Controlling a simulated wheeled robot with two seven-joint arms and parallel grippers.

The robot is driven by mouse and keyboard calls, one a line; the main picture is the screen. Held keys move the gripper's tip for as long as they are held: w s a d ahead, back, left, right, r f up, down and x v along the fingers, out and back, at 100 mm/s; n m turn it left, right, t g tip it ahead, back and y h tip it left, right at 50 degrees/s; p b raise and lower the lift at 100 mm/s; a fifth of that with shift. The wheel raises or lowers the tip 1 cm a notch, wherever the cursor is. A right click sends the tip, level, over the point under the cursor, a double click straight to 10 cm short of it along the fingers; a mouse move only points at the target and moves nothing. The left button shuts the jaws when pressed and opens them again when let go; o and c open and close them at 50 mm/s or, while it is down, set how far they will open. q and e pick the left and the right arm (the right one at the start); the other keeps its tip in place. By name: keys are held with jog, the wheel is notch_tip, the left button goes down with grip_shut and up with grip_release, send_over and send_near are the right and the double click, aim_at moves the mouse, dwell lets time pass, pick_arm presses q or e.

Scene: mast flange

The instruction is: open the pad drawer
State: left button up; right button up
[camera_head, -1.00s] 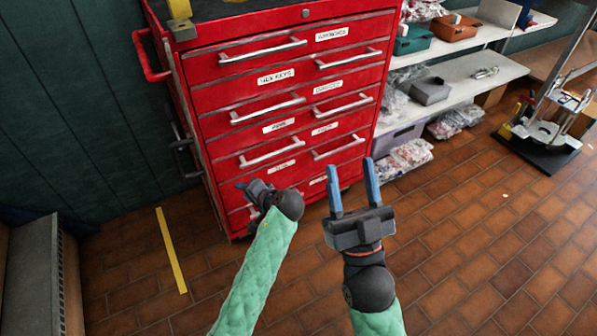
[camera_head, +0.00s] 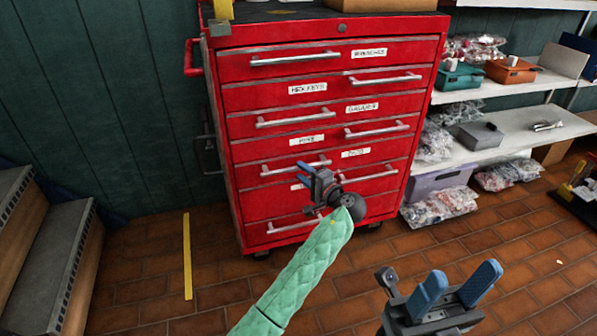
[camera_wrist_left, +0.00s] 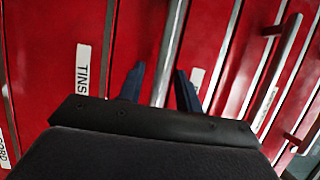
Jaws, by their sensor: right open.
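The red cabinet (camera_head: 330,100) has several labelled drawers, all looking shut. The label that reads like PADS (camera_head: 355,153) is on a drawer with a silver handle (camera_head: 296,165) at its left. My right gripper (camera_head: 455,285) is open and empty, low at right, away from the cabinet.
Shelves with bins and bagged parts (camera_head: 440,205) stand right of the cabinet. Grey steps (camera_head: 40,240) are at the left.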

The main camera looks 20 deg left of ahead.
aim_at(298, 170)
pick_arm(q)
jog(key=shift+x, duration=1.65)
grip_shut()
